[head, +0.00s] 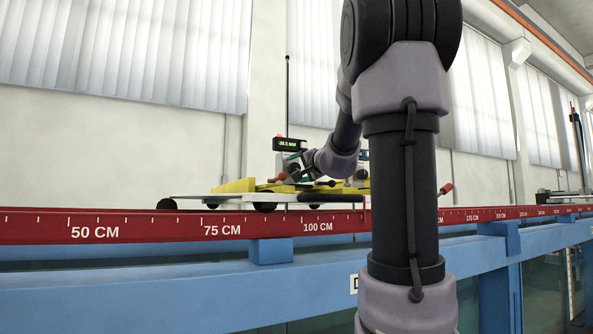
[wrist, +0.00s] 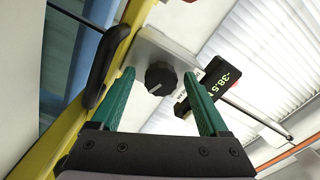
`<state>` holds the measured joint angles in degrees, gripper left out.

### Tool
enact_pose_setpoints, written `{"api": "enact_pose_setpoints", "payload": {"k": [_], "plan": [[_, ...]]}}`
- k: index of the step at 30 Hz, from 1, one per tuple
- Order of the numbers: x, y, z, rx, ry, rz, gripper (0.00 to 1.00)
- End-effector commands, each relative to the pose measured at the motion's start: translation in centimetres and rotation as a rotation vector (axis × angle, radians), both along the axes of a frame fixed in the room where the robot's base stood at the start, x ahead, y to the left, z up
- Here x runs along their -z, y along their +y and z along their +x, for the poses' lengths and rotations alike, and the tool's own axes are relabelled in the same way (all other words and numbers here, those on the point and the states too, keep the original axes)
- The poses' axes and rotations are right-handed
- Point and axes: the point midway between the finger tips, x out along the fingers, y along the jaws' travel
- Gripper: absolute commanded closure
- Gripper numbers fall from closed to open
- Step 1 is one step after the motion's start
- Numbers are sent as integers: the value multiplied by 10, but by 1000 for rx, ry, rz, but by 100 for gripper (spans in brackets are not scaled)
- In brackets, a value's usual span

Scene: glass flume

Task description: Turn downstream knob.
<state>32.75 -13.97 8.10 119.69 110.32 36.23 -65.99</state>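A black round knob (wrist: 161,78) with a pale pointer line sits on a light grey plate (wrist: 150,45) in the wrist view. My gripper (wrist: 159,75) is open, its two green fingers on either side of the knob, with a gap showing at each side. I cannot tell how deep the knob sits between the fingertips. In the head view my arm reaches over to the instrument carriage (head: 235,186), and my gripper there is small and partly hidden. No label shows whether this is the downstream knob.
A digital display (head: 289,144) reading -38.5 mm stands beside a thin upright rod (head: 287,95). The carriage rides a red scaled rail (head: 140,228) above a blue beam (head: 130,290). A black handle (wrist: 102,65) on a yellow bar is close left of my fingers.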

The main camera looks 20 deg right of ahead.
Motion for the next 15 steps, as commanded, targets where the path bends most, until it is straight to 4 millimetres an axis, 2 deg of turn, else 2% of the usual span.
{"api": "enact_pose_setpoints", "payload": {"k": [5, 8, 15], "plan": [[-1, 0, -2, 0, -1, -1, 22], [-2, 0, -12, 1, -4, -2, 22], [-2, -2, -60, 1, -4, -2, 22]]}}
